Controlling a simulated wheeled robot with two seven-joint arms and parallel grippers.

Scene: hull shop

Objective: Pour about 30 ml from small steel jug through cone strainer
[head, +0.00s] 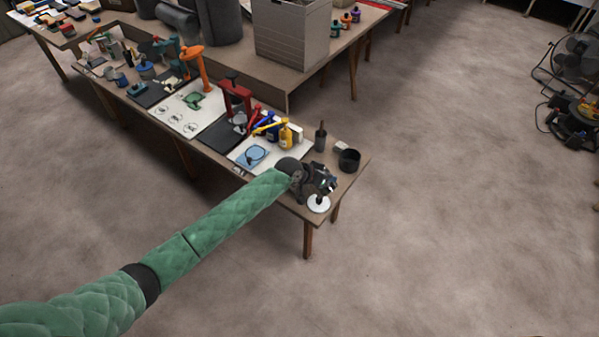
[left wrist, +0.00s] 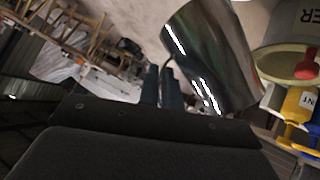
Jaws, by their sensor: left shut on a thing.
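My left gripper (head: 324,186) is at the near right corner of the long bench and is shut on the small steel jug. In the left wrist view the jug (left wrist: 212,55) is a shiny metal cylinder between the dark fingers. I cannot tell its true tilt or see its contents. In the head view the gripper hides most of it. A white round piece (head: 318,204) shows just below the gripper at the bench corner; I cannot tell whether it is the cone strainer. My right gripper is not in view.
A black cup (head: 349,161), a dark bottle (head: 320,138) and yellow bottles (head: 286,136) stand behind the gripper on the bench (head: 352,183). A red stand (head: 236,97) and an orange one (head: 196,66) are farther left.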

